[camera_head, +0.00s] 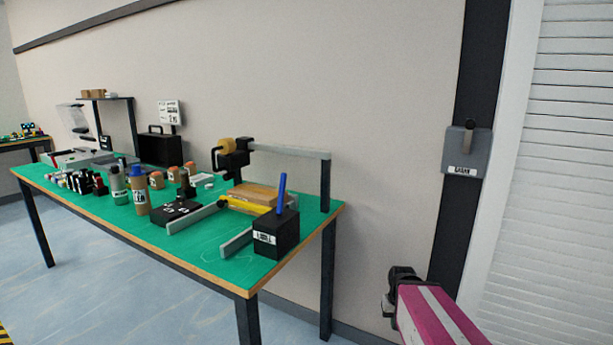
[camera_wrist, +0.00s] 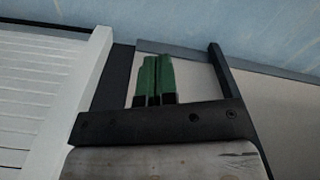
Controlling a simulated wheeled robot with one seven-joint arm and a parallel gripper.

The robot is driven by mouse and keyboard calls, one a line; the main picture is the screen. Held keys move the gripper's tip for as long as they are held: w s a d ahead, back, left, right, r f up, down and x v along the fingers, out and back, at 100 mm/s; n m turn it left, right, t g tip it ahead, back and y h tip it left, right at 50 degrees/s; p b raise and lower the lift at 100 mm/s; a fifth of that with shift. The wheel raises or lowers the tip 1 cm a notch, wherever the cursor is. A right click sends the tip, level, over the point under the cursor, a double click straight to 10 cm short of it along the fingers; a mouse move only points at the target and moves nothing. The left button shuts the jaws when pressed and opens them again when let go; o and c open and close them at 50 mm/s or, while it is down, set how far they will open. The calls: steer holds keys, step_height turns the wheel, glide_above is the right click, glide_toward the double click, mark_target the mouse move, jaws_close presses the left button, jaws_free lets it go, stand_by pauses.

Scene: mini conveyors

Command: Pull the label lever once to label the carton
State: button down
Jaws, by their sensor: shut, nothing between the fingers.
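The label lever is a blue stick (camera_head: 281,194) standing upright, leaning slightly, on a black box (camera_head: 276,236) with a white label, at the near right corner of the green table. The carton (camera_head: 253,192) is a flat brown block on the conveyor just behind the box, below a black labelling head with a tan roll (camera_head: 228,146). My gripper (camera_wrist: 156,60) shows in the wrist view with its green fingers together and nothing between them. Neither lever nor carton is in the wrist view. In the head view my arm is at the lower right, well apart from the lever.
The green table (camera_head: 205,243) carries bottles, small jars and a black block with a knob (camera_head: 184,185) left of the conveyor. A grey post and beam (camera_head: 290,151) stand behind the lever. A grey wall box with a lever (camera_head: 468,150) hangs beside the white shutter (camera_head: 570,200).

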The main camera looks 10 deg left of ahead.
mark_target(281, 193)
steer(key=w+a+r+m+g+y, duration=0.1)
steer(key=w+a+r+y, duration=0.45)
steer(key=a+r, duration=0.2)
steer(key=w+a+r+m+y, duration=0.1)
steer(key=w+a+r+y, duration=0.3)
steer(key=w+a+r, duration=0.4)
steer(key=w+a+r+n+g+y, duration=0.1)
steer(key=a+r+g+y, duration=0.1)
steer(key=r, duration=0.6)
steer(key=w+a+r+n+g+y, duration=0.1)
steer(key=a+r+g+y, duration=0.1)
steer(key=r, duration=0.7)
steer(key=w+a+r+n+g+y, duration=0.2)
steer(key=r+y, duration=0.3)
steer(key=r, duration=0.4)
steer(key=shift+a+g, duration=0.3)
steer(key=shift+a, duration=0.6)
steer(key=s+d+x, duration=0.1)
steer(key=s+x, duration=0.1)
steer(key=x, duration=1.1)
steer(key=shift+r, duration=0.35)
